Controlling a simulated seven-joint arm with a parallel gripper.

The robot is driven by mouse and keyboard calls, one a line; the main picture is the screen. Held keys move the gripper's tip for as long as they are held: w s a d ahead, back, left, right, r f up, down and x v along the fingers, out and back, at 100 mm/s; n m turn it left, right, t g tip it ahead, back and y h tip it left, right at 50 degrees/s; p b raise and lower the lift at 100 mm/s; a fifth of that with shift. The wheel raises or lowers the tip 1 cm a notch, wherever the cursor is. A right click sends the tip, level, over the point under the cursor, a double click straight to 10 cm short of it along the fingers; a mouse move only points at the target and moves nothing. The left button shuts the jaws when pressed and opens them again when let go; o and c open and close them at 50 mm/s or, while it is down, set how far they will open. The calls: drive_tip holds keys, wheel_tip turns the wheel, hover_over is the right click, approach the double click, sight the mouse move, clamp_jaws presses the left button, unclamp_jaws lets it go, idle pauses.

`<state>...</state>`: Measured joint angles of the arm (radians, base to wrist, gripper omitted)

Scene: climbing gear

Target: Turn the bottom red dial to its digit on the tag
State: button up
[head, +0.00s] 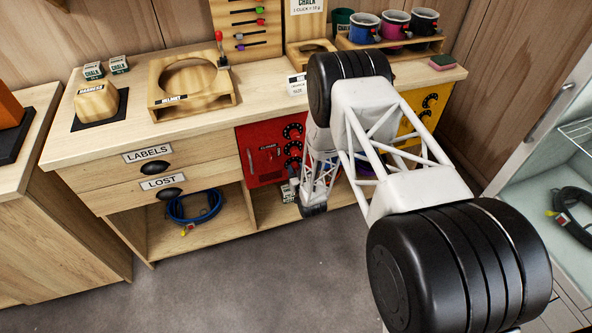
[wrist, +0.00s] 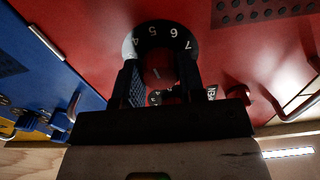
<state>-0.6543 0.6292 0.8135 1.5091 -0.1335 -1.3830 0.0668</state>
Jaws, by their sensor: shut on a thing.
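The red locker (head: 262,150) is set under the counter, with black dials in a column on its right side. An upper dial (head: 293,131) and a middle dial (head: 293,148) show in the head view; the lower part of the column is partly hidden by my arm. In the wrist view my gripper (wrist: 159,72) is shut on a dial (wrist: 153,32) on the red face, with one finger on each side of its knob. White digits, about 4 to 7, show on its rim. A dark and white label piece (wrist: 210,93) shows beside the right finger, too small to read.
A blue panel (wrist: 50,65) adjoins the red face in the wrist view, with a metal handle bar. A yellow locker (head: 424,110) stands right of my arm. The drawers (head: 150,172) are at left. The grey floor in front is clear.

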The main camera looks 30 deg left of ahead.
drive_tip(key=n, duration=0.4)
drive_tip(key=shift+n, duration=0.4)
drive_tip(key=n, duration=0.5)
drive_tip(key=shift+d, duration=0.1)
drive_tip(key=n, duration=0.6)
drive_tip(key=shift+w, duration=0.1)
drive_tip(key=shift+n, duration=2.1)
drive_tip(key=o, duration=0.9)
drive_tip(key=shift+r, duration=0.1)
drive_tip(key=shift+d, duration=0.1)
drive_tip(key=shift+v, duration=3.85)
